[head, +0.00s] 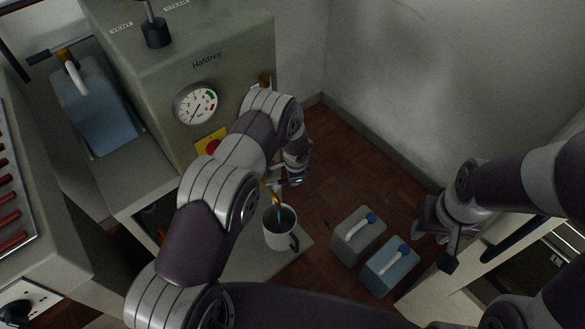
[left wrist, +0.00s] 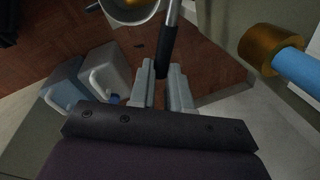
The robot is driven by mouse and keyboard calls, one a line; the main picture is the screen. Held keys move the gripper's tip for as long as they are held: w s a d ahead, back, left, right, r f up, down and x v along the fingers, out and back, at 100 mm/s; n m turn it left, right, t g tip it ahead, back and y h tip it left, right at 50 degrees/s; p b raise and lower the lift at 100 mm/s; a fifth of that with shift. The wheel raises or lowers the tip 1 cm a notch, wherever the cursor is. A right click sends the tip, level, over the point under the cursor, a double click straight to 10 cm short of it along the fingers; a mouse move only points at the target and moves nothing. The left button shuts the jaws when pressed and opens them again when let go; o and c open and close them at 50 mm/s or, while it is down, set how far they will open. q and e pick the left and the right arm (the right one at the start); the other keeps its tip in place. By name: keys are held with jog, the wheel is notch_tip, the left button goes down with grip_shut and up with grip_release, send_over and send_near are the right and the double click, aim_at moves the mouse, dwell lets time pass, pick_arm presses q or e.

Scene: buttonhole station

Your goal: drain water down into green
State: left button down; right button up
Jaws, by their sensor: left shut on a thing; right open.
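The grey-green boiler (head: 225,55) marked Haldrey carries a round gauge (head: 197,104) with a small green band at its right side. Below it, a thin blue streak (head: 280,213) runs from a brass part (head: 272,190) into a white jug (head: 280,236). My left gripper (head: 291,181) is shut on a dark-gripped lever (left wrist: 167,50). In the left wrist view, a brass fitting (left wrist: 268,50) with a blue cylinder (left wrist: 300,75) is beside the lever. No green level mark shows there. My right gripper (head: 433,248) is open and empty at the right.
A grey can (head: 352,236) and a blue can (head: 388,268) stand on the floor near my right gripper. A blue tank (head: 95,110) stands left of the boiler. A wall (head: 400,90) closes the back. Some brown floor (head: 345,150) is clear.

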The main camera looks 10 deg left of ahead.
pick_arm(q)
jog(key=shift+s+d+m+p, duration=0.15)
jog(key=shift+s+m+p, duration=0.6)
jog(key=shift+m, duration=0.35)
jog(key=c, duration=1.1)
grip_release()
jog(key=shift+r, duration=0.1)
jog(key=s+r+p, duration=0.1)
jog(key=r, duration=0.3)
jog(key=r+p, duration=0.1)
jog(key=r, duration=0.3)
jog(key=s+r+p, duration=0.1)
jog(key=r, duration=0.3)
jog(key=shift+s+d+r, duration=0.15)
jog(key=shift+s+d, duration=0.1)
jog(key=shift+s, duration=0.05)
